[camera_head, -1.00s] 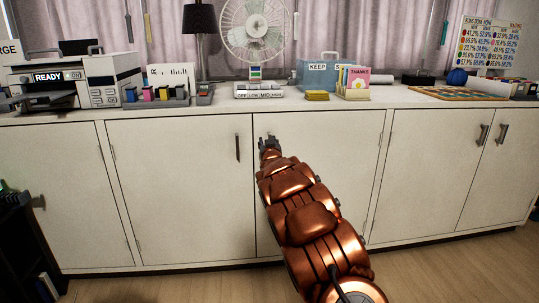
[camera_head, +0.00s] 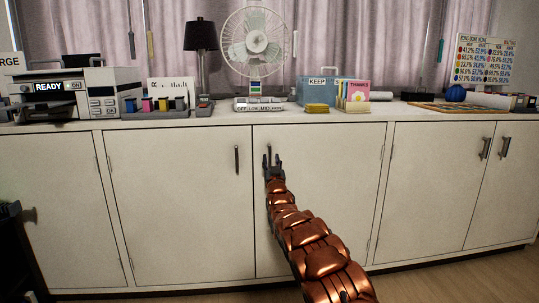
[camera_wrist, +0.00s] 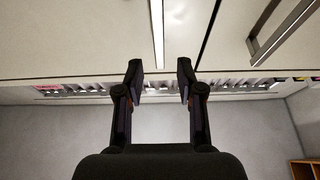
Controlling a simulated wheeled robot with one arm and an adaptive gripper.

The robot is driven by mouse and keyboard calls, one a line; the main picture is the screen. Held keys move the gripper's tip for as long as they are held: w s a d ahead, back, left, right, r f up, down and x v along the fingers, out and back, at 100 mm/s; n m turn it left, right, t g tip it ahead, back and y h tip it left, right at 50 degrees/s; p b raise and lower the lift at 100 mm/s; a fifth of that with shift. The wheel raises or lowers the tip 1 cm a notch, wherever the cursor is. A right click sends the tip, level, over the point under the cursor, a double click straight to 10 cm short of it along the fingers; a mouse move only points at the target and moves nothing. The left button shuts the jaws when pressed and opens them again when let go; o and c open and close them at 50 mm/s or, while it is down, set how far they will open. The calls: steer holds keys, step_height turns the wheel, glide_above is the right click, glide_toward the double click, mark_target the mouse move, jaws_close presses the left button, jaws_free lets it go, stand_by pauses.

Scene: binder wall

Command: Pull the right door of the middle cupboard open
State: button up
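The middle cupboard has a pale left door (camera_head: 180,210) and a pale right door (camera_head: 335,185), both closed, with a dark seam between them. The left door's upright handle (camera_head: 237,160) is near the seam. My gripper (camera_head: 272,160) is in front of the right door's upper left part, by its handle. In the wrist view, the right door's bar handle (camera_wrist: 157,35) lines up with the gap between my fingers (camera_wrist: 160,78). The fingers are apart and open. I cannot tell how far the bar reaches between them. The left door's handle (camera_wrist: 285,32) shows at the upper right.
The countertop (camera_head: 215,114) above holds a printer (camera_head: 75,92), a fan (camera_head: 254,45), a blue box (camera_head: 319,88) and cards (camera_head: 357,93). Cupboard doors with handles (camera_head: 485,148) are at the right. A dark object (camera_head: 12,250) stands at the left edge.

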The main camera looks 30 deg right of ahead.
mark_target(270, 153)
steer(key=shift+w+d, duration=0.2)
steer(key=shift+w, duration=0.25)
steer(key=b+x, duration=0.1)
steer(key=x, duration=0.3)
steer(key=shift+w+d+r, duration=0.1)
steer(key=shift+w+r, duration=0.05)
steer(key=shift+r, duration=0.1)
stand_by(0.3)
steer(key=shift+c, duration=0.2)
steer(key=shift+f, duration=0.1)
jaws_close()
stand_by(0.4)
